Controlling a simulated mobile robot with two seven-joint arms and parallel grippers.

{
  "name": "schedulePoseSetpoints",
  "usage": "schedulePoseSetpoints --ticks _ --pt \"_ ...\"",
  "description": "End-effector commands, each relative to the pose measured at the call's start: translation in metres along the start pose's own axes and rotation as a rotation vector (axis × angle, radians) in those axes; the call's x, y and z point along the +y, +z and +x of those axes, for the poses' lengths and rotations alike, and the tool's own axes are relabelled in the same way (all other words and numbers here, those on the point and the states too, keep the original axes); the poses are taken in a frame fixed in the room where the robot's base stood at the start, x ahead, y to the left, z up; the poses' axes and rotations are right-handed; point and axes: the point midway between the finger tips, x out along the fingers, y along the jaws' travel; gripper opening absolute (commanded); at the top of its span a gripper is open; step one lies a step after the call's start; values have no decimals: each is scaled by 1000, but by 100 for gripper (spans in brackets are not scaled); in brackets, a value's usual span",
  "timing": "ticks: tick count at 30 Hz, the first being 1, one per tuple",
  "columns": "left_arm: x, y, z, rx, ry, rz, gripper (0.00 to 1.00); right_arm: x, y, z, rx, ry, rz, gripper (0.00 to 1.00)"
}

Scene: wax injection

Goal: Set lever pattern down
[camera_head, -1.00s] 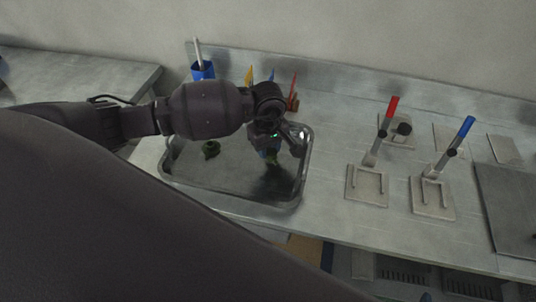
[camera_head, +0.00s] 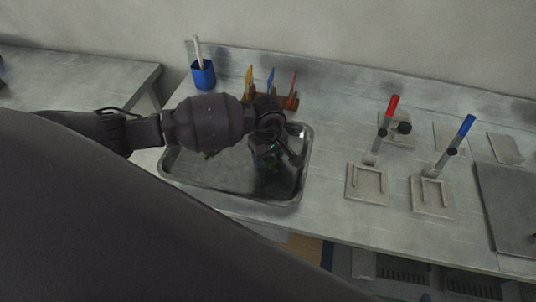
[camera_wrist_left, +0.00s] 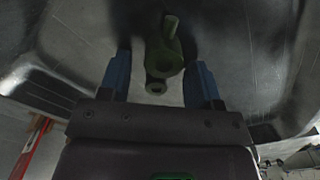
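The lever pattern (camera_wrist_left: 163,62), a dull green part with a round hub, a stub and a small ringed end, shows in the left wrist view over the tray floor. My left gripper (camera_head: 272,166) is low inside the metal tray (camera_head: 225,190), in its right half. In the wrist view its two blue fingers (camera_wrist_left: 160,85) stand apart on either side of the pattern, with a visible gap at each side. Whether the pattern rests fully on the tray floor is hard to tell. In the head view the gripper mostly hides it. My right gripper is not in view.
Another small green piece (camera_head: 211,154) lies in the tray, mostly behind my arm. A blue cup (camera_head: 203,75) and a rack of coloured tools (camera_head: 270,98) stand behind the tray. Red-handled (camera_head: 388,115) and blue-handled (camera_head: 460,135) devices stand at right; bench between is clear.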

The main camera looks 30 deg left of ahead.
Motion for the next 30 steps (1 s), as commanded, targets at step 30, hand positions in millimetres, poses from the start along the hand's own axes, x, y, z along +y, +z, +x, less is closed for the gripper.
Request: schedulePoseSetpoints --ticks 30 --pt "0 -1 -116 1 1 0 58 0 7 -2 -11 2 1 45"
